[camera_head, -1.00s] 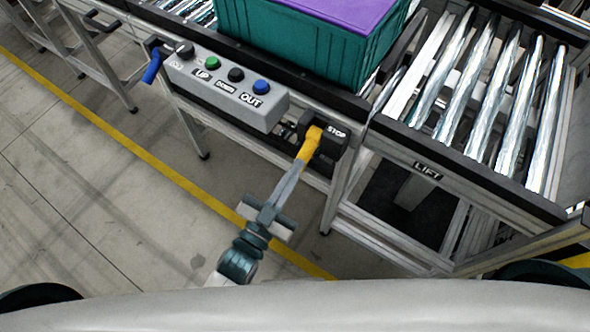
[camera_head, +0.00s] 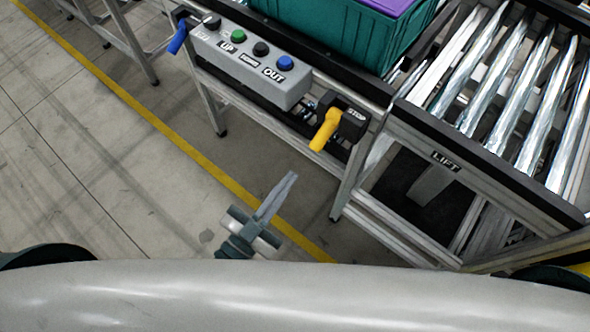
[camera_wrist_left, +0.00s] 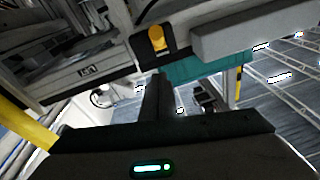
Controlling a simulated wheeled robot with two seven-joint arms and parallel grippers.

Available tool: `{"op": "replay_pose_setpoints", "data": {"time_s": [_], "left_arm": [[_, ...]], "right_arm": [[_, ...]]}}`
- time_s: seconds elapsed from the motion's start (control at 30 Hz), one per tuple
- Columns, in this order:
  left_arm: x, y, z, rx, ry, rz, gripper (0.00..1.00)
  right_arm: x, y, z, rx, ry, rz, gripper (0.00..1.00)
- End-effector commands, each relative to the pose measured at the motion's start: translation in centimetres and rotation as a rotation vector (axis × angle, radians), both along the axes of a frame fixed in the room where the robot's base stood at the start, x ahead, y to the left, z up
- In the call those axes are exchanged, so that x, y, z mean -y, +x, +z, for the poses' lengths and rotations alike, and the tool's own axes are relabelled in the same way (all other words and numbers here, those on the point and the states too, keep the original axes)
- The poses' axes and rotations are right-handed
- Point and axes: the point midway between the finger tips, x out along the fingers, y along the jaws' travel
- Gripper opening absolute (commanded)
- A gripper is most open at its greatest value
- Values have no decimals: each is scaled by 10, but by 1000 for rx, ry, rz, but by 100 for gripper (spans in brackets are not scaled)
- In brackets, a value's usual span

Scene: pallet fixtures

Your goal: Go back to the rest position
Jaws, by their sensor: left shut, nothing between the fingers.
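My left gripper (camera_head: 278,198) is shut and empty in the head view. It hangs over the floor in front of the conveyor frame, apart from the yellow STOP handle (camera_head: 325,130). The handle sticks out of its black STOP box (camera_head: 350,124) on the frame, up and to the right of the gripper. In the left wrist view the shut fingers (camera_wrist_left: 157,92) point at the conveyor, and the yellow handle (camera_wrist_left: 157,38) shows beyond them. My right gripper is not in view.
A grey button panel (camera_head: 250,68) with a blue handle (camera_head: 178,38) is fixed to the frame. A teal crate (camera_head: 330,35) with a purple top stands on the conveyor. Lift rollers (camera_head: 500,95) are at the right. Open floor (camera_head: 110,190) lies at the left.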

Motion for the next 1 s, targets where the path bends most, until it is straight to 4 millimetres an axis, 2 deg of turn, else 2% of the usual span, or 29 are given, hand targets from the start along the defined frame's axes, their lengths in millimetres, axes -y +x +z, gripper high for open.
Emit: {"op": "replay_pose_setpoints", "data": {"time_s": [0.2,0.77,0.87,0.97,1.0], "left_arm": [[-4,-5,-2,0,0,0,0],[-4,-5,-3,-3,2,1,0],[-5,-3,-11,-16,8,6,0],[-8,2,-31,-53,25,17,0],[-10,5,-44,-76,35,24,0]], "right_arm": [[-3,6,3,17,6,1,37],[-2,7,3,17,5,0,37],[-2,6,3,17,5,0,37],[-2,6,3,17,5,0,37],[-2,6,3,16,5,0,37]]}}
